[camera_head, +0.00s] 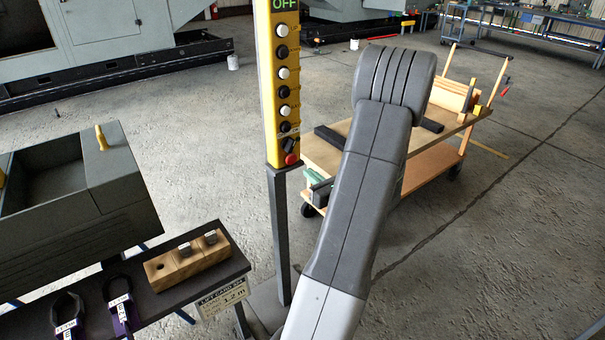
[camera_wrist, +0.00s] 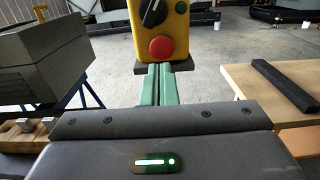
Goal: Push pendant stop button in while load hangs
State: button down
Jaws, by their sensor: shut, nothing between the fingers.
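The yellow pendant (camera_head: 266,80) stands upright on a dark post, with a column of black and white buttons and an "OFF" display (camera_head: 285,4) on top. Its red stop button (camera_head: 291,158) is at the bottom, below a black rotary knob (camera_head: 290,145). In the wrist view the red button (camera_wrist: 162,48) faces me, with the black knob (camera_wrist: 153,12) above it. My gripper's green fingers (camera_wrist: 158,84) are shut and empty, pointing at the pendant's lower end just below the button. In the head view my gripper (camera_head: 314,178) is right of the post; contact cannot be told. No hanging load is identifiable.
A grey open-topped enclosure (camera_head: 108,168) is at left. A wooden cart (camera_head: 440,168) stands behind my arm.

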jog(key=b+v, duration=0.1)
jog(key=v, duration=0.6)
jog(key=shift+f, duration=0.3)
jog(key=shift+w, duration=0.2)
